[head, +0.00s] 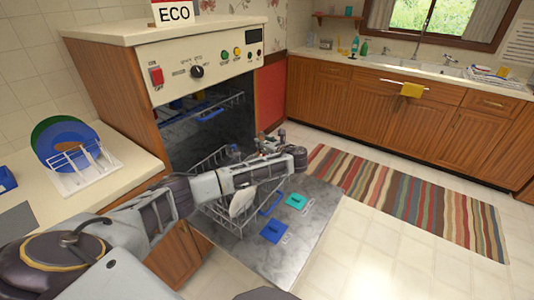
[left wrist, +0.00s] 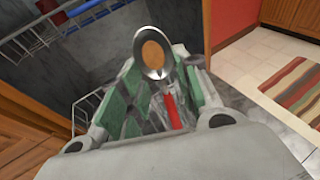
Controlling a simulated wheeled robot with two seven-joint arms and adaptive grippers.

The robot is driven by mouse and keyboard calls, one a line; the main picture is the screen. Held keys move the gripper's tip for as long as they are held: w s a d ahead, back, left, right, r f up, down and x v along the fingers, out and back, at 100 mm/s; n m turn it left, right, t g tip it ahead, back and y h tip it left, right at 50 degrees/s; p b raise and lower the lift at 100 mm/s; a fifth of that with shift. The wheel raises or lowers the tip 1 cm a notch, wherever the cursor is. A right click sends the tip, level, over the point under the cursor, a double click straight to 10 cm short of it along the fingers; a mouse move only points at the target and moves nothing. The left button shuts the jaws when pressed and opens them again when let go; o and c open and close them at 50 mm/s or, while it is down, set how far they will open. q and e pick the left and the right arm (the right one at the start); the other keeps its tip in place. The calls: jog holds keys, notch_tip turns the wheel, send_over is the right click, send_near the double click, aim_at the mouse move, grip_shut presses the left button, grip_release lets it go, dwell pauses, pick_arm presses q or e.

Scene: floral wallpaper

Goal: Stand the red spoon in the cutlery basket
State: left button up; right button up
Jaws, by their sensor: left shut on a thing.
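The red spoon shows in the left wrist view, with its shiny metal bowl (left wrist: 152,52) up and its red handle (left wrist: 171,110) running down between the fingers. My left gripper (left wrist: 158,85) is shut on it. In the head view, my left gripper (head: 258,146) is above the pulled-out lower dishwasher rack (head: 212,163), and the spoon is too small to make out there. The cutlery basket cannot be told apart clearly; my left arm and gripper cover part of the rack. My right gripper is not in view.
The dishwasher door (head: 310,225) lies open, with a blue tablet (head: 274,231) and a teal one (head: 296,201) on it. A white plate (head: 242,201) stands in the rack. A dish drainer (head: 83,168) is on the left counter. A striped rug (head: 400,195) lies on the floor.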

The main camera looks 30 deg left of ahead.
aim_at(262, 133)
pick_arm(q)
jog(key=shift+w+a+r+m+t, duration=0.1)
jog(key=shift+w+a+m+t, duration=0.1)
jog(key=shift+a+m+t, duration=0.25)
jog(key=shift+w+a+r+m+t+h+b, duration=0.35)
jog(key=shift+a+r+m+t+h+b, duration=0.1)
jog(key=shift+t+b, duration=0.2)
jog(key=shift+w+a+r+m+t+b, duration=0.2)
jog(key=shift+a+r+m+t+b, duration=0.2)
jog(key=shift+t, duration=0.2)
jog(key=shift+w+a+r+m+t+h+b, duration=0.15)
jog(key=shift+r+m+t+b, duration=0.15)
jog(key=shift+r+t, duration=0.2)
jog(key=shift+w+a+r+m+t+h+b, duration=0.15)
jog(key=shift+r+m+t, duration=0.15)
jog(key=shift+r+t, duration=0.2)
jog(key=shift+s+d+r+m+t, duration=0.2)
jog(key=shift+d+m+t, duration=0.15)
jog(key=shift+t, duration=0.35)
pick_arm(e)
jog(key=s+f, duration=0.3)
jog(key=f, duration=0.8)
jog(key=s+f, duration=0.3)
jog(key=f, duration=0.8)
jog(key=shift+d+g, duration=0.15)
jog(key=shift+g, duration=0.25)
